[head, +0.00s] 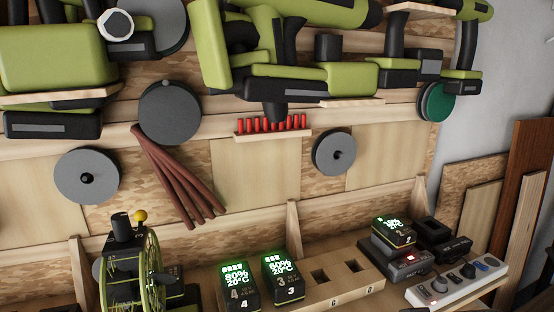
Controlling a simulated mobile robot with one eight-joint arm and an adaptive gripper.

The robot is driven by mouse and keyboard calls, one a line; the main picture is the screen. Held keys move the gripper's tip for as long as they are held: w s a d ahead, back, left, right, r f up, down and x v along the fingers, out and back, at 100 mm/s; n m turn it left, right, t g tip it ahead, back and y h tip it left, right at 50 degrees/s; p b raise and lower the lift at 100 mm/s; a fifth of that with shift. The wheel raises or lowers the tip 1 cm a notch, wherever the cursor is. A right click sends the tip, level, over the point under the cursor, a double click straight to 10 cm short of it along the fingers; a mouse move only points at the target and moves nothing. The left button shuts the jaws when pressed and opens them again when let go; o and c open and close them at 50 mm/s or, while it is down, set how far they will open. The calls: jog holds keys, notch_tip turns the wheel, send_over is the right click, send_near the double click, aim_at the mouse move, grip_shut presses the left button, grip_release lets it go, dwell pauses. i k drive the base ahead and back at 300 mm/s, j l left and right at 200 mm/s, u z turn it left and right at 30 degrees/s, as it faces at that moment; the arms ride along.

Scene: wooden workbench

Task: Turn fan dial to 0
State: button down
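A green and black fan (151,268) with a round yellow-green wire guard stands on the bench at the lower left. It is seen nearly edge-on, and its lower part is cut off by the bottom of the picture. A black cylinder (121,226) and a small yellow ball (140,215) show at its top. I cannot tell which part is the fan dial or what number it is set to. My gripper is not in view.
Numbered batteries (239,285) with lit displays sit in a wooden rack (350,284) right of the fan. A charger (402,262) and a white power strip (458,283) are farther right. Green tools (290,85) and grey discs (87,176) hang on the wall above.

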aim_at(122, 229)
jog(key=u, duration=1.6)
